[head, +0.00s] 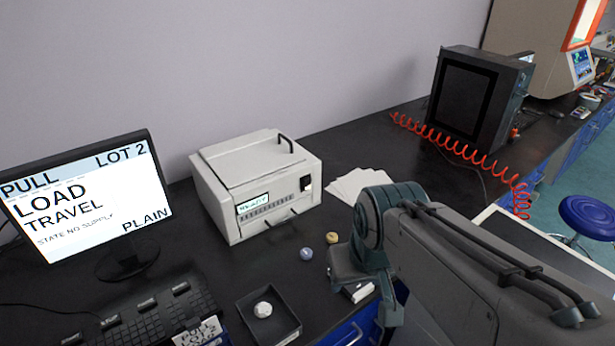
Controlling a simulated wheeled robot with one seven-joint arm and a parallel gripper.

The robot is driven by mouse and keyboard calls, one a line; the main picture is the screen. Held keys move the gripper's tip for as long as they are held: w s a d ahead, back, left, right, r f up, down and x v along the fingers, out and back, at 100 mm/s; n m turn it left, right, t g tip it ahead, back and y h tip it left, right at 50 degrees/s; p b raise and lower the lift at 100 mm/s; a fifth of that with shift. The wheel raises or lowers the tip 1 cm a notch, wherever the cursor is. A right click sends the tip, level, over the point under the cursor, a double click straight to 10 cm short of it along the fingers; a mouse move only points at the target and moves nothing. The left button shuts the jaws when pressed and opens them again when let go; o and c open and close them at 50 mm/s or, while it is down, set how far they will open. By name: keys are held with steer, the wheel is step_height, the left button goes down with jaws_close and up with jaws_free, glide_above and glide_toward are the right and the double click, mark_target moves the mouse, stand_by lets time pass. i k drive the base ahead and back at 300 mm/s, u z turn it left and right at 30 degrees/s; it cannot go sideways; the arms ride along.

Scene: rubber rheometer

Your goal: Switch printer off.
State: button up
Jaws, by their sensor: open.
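The printer (255,185) is a boxy off-white machine on the black bench, left of centre in the head view. Its small front display (252,205) is lit and seems to read "READY". A dark switch (305,183) with a white part sits at the right end of its front face. A black handle stands on its lid. My arm reaches in from the right, and its wrist is right of and nearer than the printer. My gripper (362,292) is partly visible below the wrist, low over the bench edge, apart from the printer; its fingers are mostly hidden.
A monitor (90,205) and keyboard (150,325) stand left of the printer. A black tray (268,330) holding a pale lump lies in front. Two small round pieces lie near my gripper. White sheets (355,184) lie right of the printer; a red coiled hose (460,152) runs behind.

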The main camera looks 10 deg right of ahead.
mark_target(306, 183)
steer(key=u, duration=1.35)
steer(key=k, duration=0.7)
steer(key=z, duration=1.05)
steer(key=i, duration=0.5)
steer(key=z, duration=0.05)
